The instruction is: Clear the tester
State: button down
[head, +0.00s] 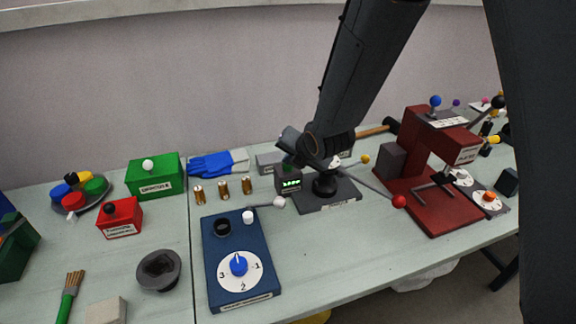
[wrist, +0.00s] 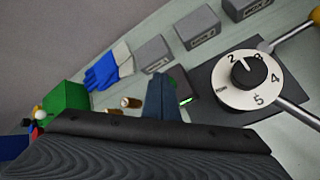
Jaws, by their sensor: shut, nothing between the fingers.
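I cannot read which device is labelled as the tester. My gripper (head: 296,150) is shut and empty, just above this device. In the wrist view a white numbered dial (wrist: 247,80) shows on a dark base, its pointer near 2. A blue box (head: 240,285) in front has a dark round socket, a white knob and a blue dial (head: 238,264). Three brass tubes (head: 223,187) stand behind it; two show in the wrist view (wrist: 130,102).
Green (head: 155,178) and red (head: 120,220) boxes, a plate of coloured knobs and a dark round dish (head: 158,270) are on the left. Blue gloves (head: 215,164) lie behind.

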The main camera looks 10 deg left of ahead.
aim_at(290, 168)
jog(key=shift+f, duration=0.3)
jog(key=shift+r, duration=0.1)
dwell(0.4)
jog(key=shift+r+p, duration=0.35)
jog(key=shift+r, duration=0.6)
notch_tip(290, 168, up, 5)
jog(key=p, duration=0.3)
jog(key=shift+d, duration=0.1)
dwell(0.6)
